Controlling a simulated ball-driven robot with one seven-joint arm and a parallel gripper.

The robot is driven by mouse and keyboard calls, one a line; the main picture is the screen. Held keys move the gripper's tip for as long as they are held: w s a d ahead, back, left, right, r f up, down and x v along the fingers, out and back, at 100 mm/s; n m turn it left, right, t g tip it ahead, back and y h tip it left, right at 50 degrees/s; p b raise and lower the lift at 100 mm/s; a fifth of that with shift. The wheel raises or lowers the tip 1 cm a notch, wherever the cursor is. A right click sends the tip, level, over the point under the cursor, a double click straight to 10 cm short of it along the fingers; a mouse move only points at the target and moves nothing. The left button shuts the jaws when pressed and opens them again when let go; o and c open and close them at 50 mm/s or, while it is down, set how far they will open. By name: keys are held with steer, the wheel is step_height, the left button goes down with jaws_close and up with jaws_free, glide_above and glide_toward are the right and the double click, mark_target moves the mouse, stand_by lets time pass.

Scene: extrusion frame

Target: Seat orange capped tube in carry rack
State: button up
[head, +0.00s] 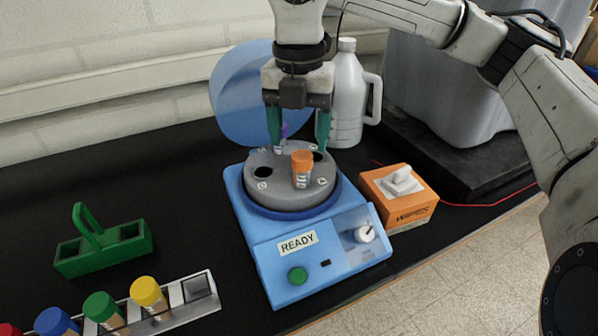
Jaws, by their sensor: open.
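The orange capped tube (302,170) stands upright in the grey rotor (266,188) of the blue centrifuge (315,262); its lower end is hidden in the rotor. My gripper (298,142), with two teal fingers, points down over the rotor. It is open and empty. Its fingertips appear just above and behind the orange cap, one on each side; exact depth is hard to tell. A purple-topped item (284,130) shows partly behind the left finger. The green carry rack (105,250), with an upright handle and open holes, stands at the left on the black bench.
A metal rack (205,306) at front left holds red, blue, green and yellow capped tubes. The centrifuge's round blue lid (238,100) is raised behind. A white jug (347,100) and an orange wipes box (398,202) stand right. Bench between centrifuge and carry rack is clear.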

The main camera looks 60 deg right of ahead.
mark_target(302, 157)
steer(key=shift+s+a+f+p, duration=0.1)
steer(key=shift+f+p, duration=0.1)
steer(key=shift+f, duration=0.8)
steer(key=shift+s+d+f+p, duration=0.1)
steer(key=shift+f+p, duration=0.1)
steer(key=shift+f, duration=0.75)
steer(key=shift+s+a+f+p, duration=0.1)
steer(key=shift+f+p, duration=0.1)
steer(key=shift+f, duration=0.8)
steer(key=shift+c, duration=0.3)
steer(key=c, duration=1)
